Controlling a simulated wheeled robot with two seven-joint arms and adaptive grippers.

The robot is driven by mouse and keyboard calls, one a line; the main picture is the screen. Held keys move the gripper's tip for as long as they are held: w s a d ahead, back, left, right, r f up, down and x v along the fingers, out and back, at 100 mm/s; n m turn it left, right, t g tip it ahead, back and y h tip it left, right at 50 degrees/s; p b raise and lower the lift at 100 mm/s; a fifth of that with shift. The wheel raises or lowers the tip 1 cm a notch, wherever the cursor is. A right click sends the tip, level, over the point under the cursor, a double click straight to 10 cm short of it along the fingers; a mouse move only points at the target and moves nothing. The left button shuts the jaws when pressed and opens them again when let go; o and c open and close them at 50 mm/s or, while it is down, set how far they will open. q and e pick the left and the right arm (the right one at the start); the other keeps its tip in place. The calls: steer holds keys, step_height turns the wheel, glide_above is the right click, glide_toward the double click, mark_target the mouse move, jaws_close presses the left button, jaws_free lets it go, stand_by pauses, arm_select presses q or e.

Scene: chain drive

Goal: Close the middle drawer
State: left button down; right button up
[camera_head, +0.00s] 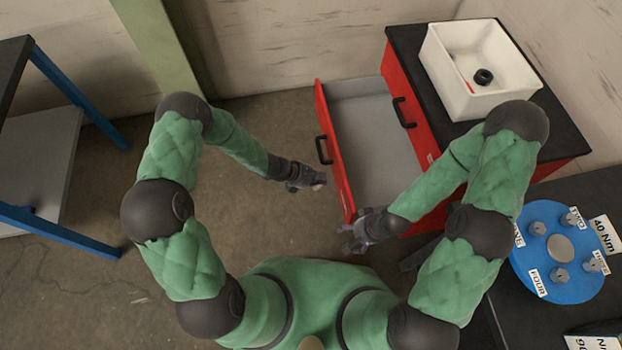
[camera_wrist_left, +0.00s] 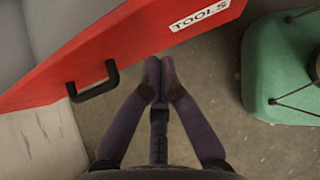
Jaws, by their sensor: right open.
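In the head view, one drawer (camera_head: 372,135) of the red cabinet stands pulled far out. It has a grey, empty-looking inside, a red front and a black handle (camera_head: 323,150). My left gripper (camera_head: 321,181) is just outside that front, near the handle and not on it. In the left wrist view, my left fingers (camera_wrist_left: 160,66) are together with nothing between them. The red drawer front (camera_wrist_left: 150,45) with a TOOLS label (camera_wrist_left: 199,13) and the handle (camera_wrist_left: 94,84) lie beside them. My right gripper (camera_head: 350,240) is open and empty by the drawer front's near end.
The cabinet's black top (camera_head: 412,45) carries a white bin (camera_head: 448,75) with a black ring inside. Another black handle (camera_head: 403,112) is on the cabinet face above. A blue disc (camera_head: 548,282) lies on a dark table at right. A blue-framed rack (camera_head: 80,110) stands left; floor between is clear.

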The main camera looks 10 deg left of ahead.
mark_target(342, 180)
arm_select(q)
steer(key=shift+w+d+f+b, duration=0.15)
steer(key=shift+w+d, duration=0.1)
steer(key=shift+d, duration=0.45)
steer(key=shift+w+d+b, duration=0.15)
steer(key=shift+w+d, duration=0.05)
steer(key=shift+d, duration=0.55)
steer(key=shift+w+d+f+b, duration=0.15)
steer(key=shift+w+d, duration=0.1)
steer(key=shift+d, duration=0.45)
arm_select(e)
steer(key=shift+f, duration=0.65)
arm_select(q)
steer(key=shift+r, duration=0.1)
steer(key=shift+d, duration=0.25)
steer(key=w+d+b, duration=0.1)
steer(key=w+d, duration=0.2)
steer(key=d, duration=0.8)
steer(key=w+d+b, duration=0.2)
steer(key=w+d, duration=0.2)
steer(key=d, duration=0.8)
steer(key=shift+w, duration=0.3)
arm_select(e)
steer(key=shift+w+a+f, duration=0.1)
steer(key=shift+w+f, duration=0.3)
steer(key=shift+f, duration=0.4)
steer(key=shift+w+f, duration=0.35)
steer(key=shift+f, duration=0.45)
arm_select(q)
steer(key=shift+a, duration=0.15)
